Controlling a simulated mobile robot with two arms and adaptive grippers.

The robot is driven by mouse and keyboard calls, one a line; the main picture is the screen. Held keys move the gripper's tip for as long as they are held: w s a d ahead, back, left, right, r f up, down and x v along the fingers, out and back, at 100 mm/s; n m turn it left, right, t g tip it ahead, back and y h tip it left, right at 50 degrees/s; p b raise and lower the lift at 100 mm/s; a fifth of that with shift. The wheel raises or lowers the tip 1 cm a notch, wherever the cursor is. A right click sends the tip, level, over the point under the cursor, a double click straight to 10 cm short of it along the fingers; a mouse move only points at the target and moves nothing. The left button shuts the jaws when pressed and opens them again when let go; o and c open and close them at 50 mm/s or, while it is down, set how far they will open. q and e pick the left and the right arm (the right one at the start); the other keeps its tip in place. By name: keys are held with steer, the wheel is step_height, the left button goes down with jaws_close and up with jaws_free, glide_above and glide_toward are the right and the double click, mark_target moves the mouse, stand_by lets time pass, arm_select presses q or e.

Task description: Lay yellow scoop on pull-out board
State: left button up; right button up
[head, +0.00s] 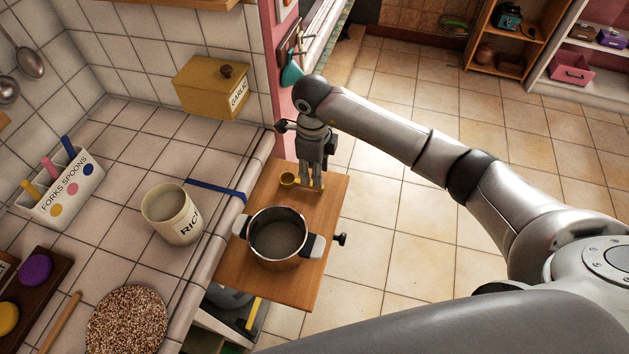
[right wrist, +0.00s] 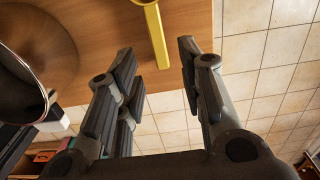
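The yellow scoop (head: 288,179) lies on the wooden pull-out board (head: 330,205), behind the pot and close to the wall side. Its handle runs to the right under my right gripper (head: 312,185). In the right wrist view the handle (right wrist: 151,25) ends between the two spread fingertips (right wrist: 157,53), with a gap on either side. The board (right wrist: 200,22) lies beyond the fingers. My right gripper is open, pointing down just over the handle. My left gripper is not in view.
A steel pot (head: 278,238) with grey handles stands on the board, near the scoop. On the tiled counter left of the board stand a cream rice canister (head: 171,214), a blue strip (head: 217,189) and a forks-and-spoons holder (head: 67,189). Open floor lies right of the board.

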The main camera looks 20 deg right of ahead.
arm_select(q)
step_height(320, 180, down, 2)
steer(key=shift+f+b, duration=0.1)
steer(key=shift+b, duration=0.65)
arm_select(e)
step_height(320, 180, up, 7)
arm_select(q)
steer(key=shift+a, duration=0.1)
arm_select(e)
steer(key=shift+a, duration=0.1)
stand_by(0.7)
